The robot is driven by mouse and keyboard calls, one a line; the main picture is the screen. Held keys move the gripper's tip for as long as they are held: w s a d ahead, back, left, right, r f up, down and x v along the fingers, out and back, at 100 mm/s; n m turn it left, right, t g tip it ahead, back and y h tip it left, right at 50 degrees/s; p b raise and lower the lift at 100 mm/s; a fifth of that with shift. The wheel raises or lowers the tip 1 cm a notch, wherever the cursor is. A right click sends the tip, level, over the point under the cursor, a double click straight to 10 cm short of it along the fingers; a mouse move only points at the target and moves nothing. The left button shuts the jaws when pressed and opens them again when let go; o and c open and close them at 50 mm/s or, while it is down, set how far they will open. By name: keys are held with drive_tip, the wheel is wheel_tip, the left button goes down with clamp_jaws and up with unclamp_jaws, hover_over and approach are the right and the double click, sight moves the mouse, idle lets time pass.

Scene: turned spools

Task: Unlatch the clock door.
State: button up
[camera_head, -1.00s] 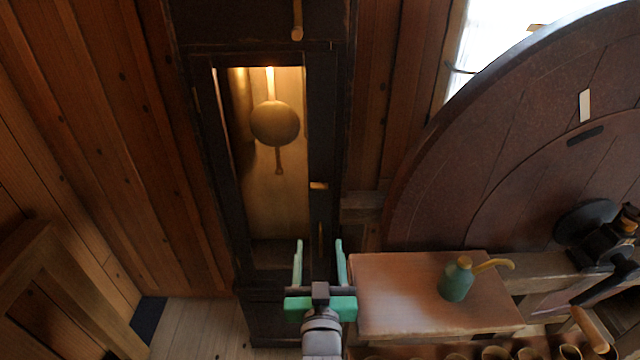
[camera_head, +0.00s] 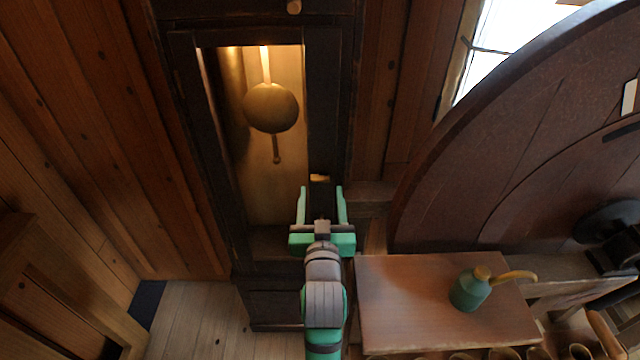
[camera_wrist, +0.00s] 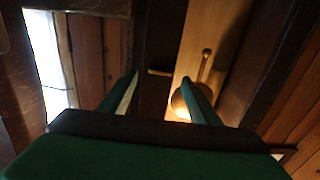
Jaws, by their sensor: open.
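The tall dark clock case stands against the wall, and its door (camera_head: 323,110) has a lit glass opening with a round brass pendulum (camera_head: 270,107) behind it. A small brass latch (camera_head: 320,178) sits on the right stile of the door. In the wrist view the latch (camera_wrist: 160,72) shows as a short bar beyond the fingers, between their tips. My gripper (camera_head: 322,190) is open and empty. In the head view its green fingertips lie just below the latch, one to each side. I see no contact with it.
A wooden bench (camera_head: 430,310) with a green oil can (camera_head: 470,290) is right of my arm. A large dark wheel (camera_head: 500,150) fills the right side. A wooden frame (camera_head: 60,300) stands at lower left. Floor (camera_head: 190,320) is free before the clock's left side.

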sight(320, 182)
drive_tip(key=shift+w+a, duration=0.1)
drive_tip(key=shift+w, duration=2.3)
drive_tip(key=c, duration=1.1)
